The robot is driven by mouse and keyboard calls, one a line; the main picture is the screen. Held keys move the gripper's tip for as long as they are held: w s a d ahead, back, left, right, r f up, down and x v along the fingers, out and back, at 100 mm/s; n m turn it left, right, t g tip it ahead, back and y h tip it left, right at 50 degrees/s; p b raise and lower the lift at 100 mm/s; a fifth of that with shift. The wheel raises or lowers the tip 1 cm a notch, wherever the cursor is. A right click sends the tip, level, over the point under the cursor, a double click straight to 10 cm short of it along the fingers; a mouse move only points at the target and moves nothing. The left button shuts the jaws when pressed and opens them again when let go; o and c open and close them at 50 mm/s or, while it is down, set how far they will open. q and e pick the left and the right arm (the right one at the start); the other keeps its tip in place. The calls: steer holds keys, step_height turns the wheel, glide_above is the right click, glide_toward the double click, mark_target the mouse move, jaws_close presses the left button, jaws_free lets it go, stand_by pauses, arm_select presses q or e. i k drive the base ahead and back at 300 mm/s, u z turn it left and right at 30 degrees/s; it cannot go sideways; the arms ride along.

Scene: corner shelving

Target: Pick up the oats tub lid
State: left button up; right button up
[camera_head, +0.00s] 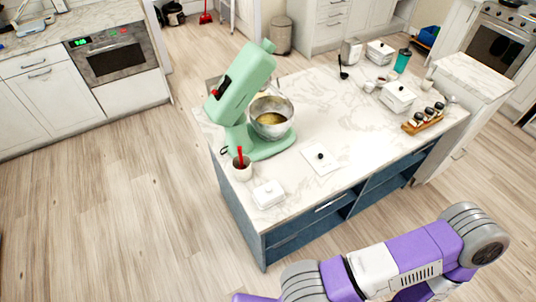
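A flat white square piece with a small black knob (321,157), which looks like a lid, lies on the marble top of the island, near its front edge. I cannot read any label, so I cannot tell for certain that it is the oats tub lid. Two white lidded tubs with dark knobs stand farther back, one at the right (397,98) and one at the far end (380,53). A purple and grey arm of mine crosses the lower right, in front of the island. Neither gripper shows.
The island top (345,120) is clear around the flat piece. A green stand mixer (240,90) with a steel bowl (271,117), a cup with a red utensil (241,169) and a white dish (268,193) stand left. A wooden jar rack (423,122) stands right. Open floor lies left.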

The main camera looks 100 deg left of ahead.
mark_target(323, 162)
steer(key=u, duration=1)
steer(key=i, duration=1.4)
steer(key=u, duration=2.2)
